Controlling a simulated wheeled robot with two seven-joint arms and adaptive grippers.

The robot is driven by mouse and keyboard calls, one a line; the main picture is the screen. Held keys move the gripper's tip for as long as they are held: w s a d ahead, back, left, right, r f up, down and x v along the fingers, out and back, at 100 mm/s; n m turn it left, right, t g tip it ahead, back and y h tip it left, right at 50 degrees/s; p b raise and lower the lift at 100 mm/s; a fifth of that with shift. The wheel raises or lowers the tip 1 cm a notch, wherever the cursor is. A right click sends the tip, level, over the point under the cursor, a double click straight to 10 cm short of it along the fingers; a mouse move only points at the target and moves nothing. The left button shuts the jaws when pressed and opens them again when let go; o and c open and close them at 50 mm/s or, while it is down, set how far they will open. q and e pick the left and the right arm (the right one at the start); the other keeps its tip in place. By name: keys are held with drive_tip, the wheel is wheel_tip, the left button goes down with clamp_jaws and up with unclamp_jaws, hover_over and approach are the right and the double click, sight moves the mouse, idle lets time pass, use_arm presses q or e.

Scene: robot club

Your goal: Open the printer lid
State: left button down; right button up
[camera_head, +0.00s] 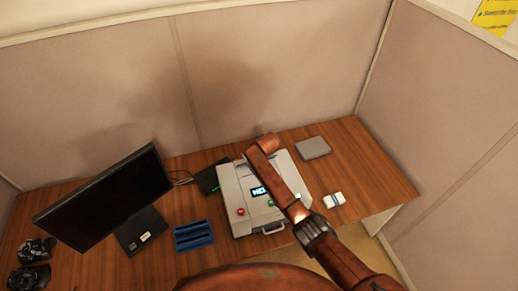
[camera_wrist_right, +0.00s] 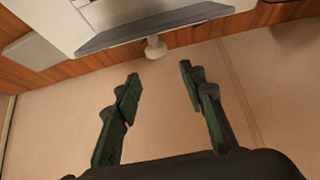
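The grey printer (camera_head: 238,192) stands on the desk, with a small lit screen, a red button, a green button and a handle at its front edge. Its lid looks shut. My right arm reaches across the printer from the lower right, hiding part of its top. My right gripper (camera_wrist_right: 159,74) shows in the right wrist view, fingers apart and nothing between them. The printer (camera_wrist_right: 90,22) is at the top there, and a small pale knob (camera_wrist_right: 155,48) at its edge lies just beyond the fingertips, apart from them. My left gripper is out of view.
A monitor (camera_head: 105,197) and a blue tray (camera_head: 193,235) stand left of the printer. A flat grey box (camera_head: 313,148) and a small white-and-blue block (camera_head: 334,200) lie to its right. Partition walls (camera_head: 275,70) close off the back and right.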

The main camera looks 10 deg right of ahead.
drive_tip(key=v, duration=0.7)
drive_tip(key=shift+d, duration=0.1)
